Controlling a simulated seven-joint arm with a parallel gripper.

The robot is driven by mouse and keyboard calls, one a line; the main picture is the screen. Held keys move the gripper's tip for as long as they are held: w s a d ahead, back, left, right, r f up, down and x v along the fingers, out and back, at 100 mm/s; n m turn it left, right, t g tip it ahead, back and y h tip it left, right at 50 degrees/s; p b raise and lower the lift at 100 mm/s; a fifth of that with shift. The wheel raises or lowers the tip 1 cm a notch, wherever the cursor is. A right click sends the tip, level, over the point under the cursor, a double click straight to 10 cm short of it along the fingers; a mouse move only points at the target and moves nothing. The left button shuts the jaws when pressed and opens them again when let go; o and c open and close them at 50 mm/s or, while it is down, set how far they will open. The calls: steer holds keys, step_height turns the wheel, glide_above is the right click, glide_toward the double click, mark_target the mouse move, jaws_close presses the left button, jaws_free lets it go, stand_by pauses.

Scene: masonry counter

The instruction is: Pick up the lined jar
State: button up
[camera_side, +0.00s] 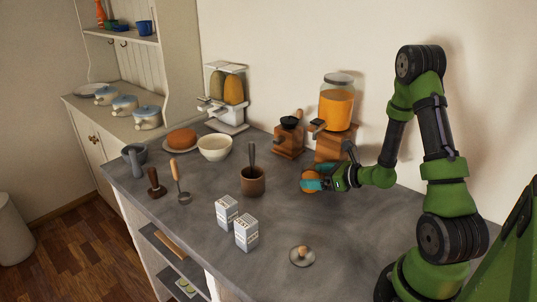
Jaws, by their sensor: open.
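My gripper (314,178), with teal fingertips, is low over the right part of the counter, in front of the wooden stand. It is open. A small round orange-brown object (309,175) is at the fingertips and partly hidden by them; it may be the lined jar, but no lines can be made out. I cannot tell whether the fingers touch it or are around it.
A brown pot (253,183) with a utensil stands left of my gripper. Two cartons (246,232) and a knobbed lid (302,258) are nearer the front. Behind are a wooden grinder (289,139) and a glass jar of orange contents (336,107). The front-right counter is mostly clear.

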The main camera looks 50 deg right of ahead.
mark_target(303, 166)
steer(key=shift+x, duration=1.1)
steer(key=c, duration=1.7)
steer(key=shift+r, duration=0.25)
steer(key=shift+r, duration=1.5)
steer(key=shift+s+d+r, duration=0.1)
steer(key=shift+s, duration=0.15)
steer(key=s, duration=0.5)
steer(key=s+d, duration=0.1)
steer(key=s, duration=1)
steer(key=shift+s+d, duration=0.15)
steer(key=shift+d, duration=0.05)
steer(key=shift+s, duration=0.45)
